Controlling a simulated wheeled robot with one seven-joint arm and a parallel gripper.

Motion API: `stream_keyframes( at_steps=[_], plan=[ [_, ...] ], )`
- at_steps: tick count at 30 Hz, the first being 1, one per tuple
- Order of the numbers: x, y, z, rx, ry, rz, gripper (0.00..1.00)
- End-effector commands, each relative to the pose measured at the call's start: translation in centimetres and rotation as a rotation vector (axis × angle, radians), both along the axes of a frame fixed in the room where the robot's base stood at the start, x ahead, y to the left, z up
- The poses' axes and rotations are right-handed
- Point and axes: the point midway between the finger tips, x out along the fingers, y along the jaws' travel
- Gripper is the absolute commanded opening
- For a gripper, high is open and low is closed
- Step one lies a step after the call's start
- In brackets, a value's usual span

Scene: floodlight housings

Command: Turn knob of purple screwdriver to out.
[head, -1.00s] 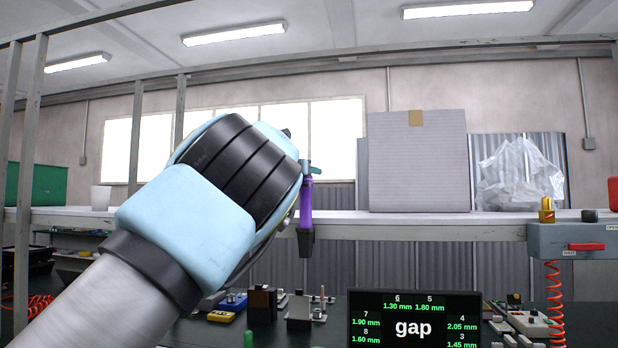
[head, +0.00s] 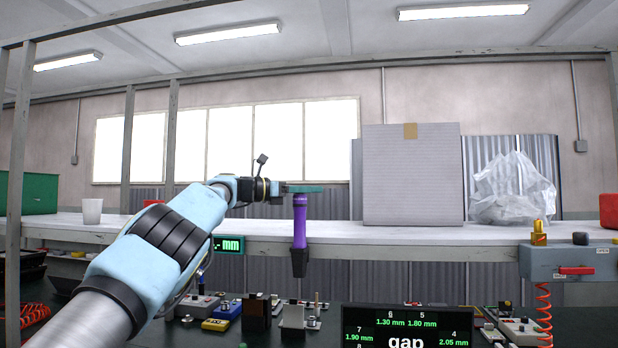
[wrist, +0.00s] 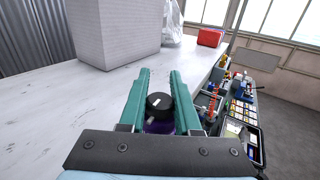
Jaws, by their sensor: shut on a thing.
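The purple screwdriver (head: 300,222) stands upright, with a dark lower end (head: 299,262), in front of the shelf edge in the head view. My gripper (head: 305,188) reaches its top from the left, with teal fingers level. In the wrist view my gripper (wrist: 160,85) has a finger on each side of the screwdriver's top and is shut on it. The black knob (wrist: 158,105) shows between the fingers with a white mark on it; purple (wrist: 158,127) shows just below. Labels for the knob's settings are not readable. Whether anything else supports the screwdriver is unclear.
A pale shelf (head: 400,231) runs behind, bearing a large grey box (head: 412,175), a clear plastic bag (head: 512,188) and a white cup (head: 92,211). A gap display (head: 405,328) stands low in front. A grey control box (head: 570,263) is at right.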

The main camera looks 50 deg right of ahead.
Motion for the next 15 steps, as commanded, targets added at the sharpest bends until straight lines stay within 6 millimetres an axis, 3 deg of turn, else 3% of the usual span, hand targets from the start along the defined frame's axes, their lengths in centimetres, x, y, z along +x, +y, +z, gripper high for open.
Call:
stream_keyframes(
  at_steps=[15],
  plan=[
    [-0.22,0.14,-0.03,0.001,0.000,-0.101,0.00]
  ],
)
